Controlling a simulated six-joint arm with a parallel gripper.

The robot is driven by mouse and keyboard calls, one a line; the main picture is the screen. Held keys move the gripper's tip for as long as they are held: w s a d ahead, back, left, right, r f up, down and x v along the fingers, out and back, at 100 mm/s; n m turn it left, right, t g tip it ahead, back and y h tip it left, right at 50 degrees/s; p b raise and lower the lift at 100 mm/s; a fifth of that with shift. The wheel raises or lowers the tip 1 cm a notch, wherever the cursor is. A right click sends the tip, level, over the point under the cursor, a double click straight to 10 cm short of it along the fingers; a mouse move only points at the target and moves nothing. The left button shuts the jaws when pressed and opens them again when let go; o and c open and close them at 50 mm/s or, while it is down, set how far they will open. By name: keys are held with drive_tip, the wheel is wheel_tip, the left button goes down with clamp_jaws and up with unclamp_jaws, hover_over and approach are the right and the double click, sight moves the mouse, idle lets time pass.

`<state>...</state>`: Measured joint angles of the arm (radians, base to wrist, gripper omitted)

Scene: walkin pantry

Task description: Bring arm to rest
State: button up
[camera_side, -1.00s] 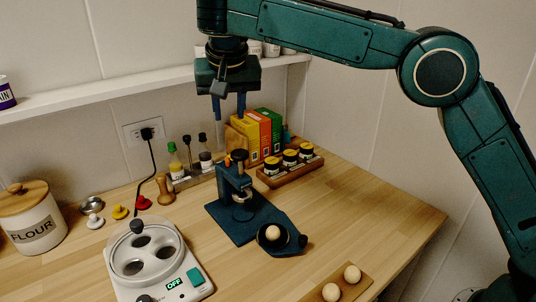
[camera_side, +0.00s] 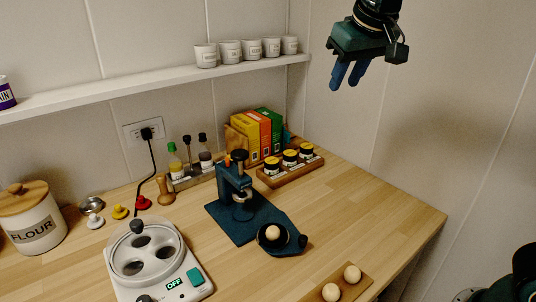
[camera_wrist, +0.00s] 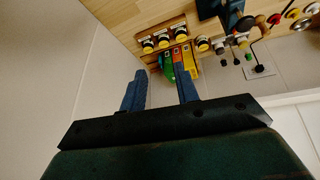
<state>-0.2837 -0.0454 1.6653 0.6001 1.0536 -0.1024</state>
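My gripper (camera_side: 347,74) hangs high in the air at the upper right of the side view, well above the counter and clear of everything on it. Its two blue fingers are apart with nothing between them. In the wrist view my gripper (camera_wrist: 162,90) also shows its fingers spread and empty. Most of my arm is outside the side view; a dark part of it shows at the lower right corner.
The wooden counter (camera_side: 370,207) holds a dark blue press (camera_side: 238,190), a white egg cooker (camera_side: 150,262), a flour canister (camera_side: 32,220), a jar rack (camera_side: 290,172) and boxes (camera_side: 265,135). White cups (camera_side: 230,51) stand on the shelf (camera_side: 150,83). The air around my gripper is free.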

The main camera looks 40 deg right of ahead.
drive_tip(key=s+d+f+n+y, duration=0.1)
drive_tip(key=s+f, duration=0.5)
drive_tip(key=s, duration=0.5)
drive_tip(key=s+d+f+n+y, duration=0.1)
drive_tip(key=s+f, duration=0.5)
drive_tip(key=s, duration=0.5)
drive_tip(key=shift+t, duration=0.3)
drive_tip(key=shift+d, duration=0.1)
